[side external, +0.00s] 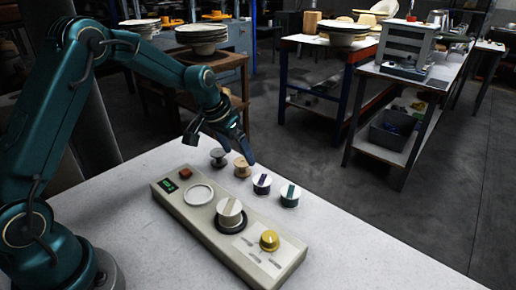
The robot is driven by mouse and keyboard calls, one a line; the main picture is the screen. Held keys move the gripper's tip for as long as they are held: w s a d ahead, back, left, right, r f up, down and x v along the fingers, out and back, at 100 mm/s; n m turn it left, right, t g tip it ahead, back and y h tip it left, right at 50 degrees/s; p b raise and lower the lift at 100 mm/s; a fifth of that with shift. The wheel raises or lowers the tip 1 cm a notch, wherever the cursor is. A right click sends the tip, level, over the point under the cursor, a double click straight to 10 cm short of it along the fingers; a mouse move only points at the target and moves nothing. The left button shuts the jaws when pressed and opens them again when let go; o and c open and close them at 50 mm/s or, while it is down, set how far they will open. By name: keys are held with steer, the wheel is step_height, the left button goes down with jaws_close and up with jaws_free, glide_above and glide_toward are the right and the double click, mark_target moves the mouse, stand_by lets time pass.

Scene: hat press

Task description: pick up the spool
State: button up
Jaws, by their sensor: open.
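Two spool-shaped pieces stand on the white table: a dark grey one (218,157) and a tan, wood-coloured one (242,167) to its right. I cannot tell from the picture which one is the spool meant. My gripper (220,149) is open and empty. It hangs just above these two pieces in the picture, its jaws spread to the left and right. One finger appears close to the tan piece, but I cannot tell whether they touch.
A beige control box (225,225) with a red button, green display, pale disc, large white knob and yellow knob lies in front. The table's right side is clear. Workbenches stand behind.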

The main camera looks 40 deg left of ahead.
mark_target(242, 162)
steer(key=shift+x, duration=2.45)
steer(key=shift+a, duration=0.1)
jaws_close()
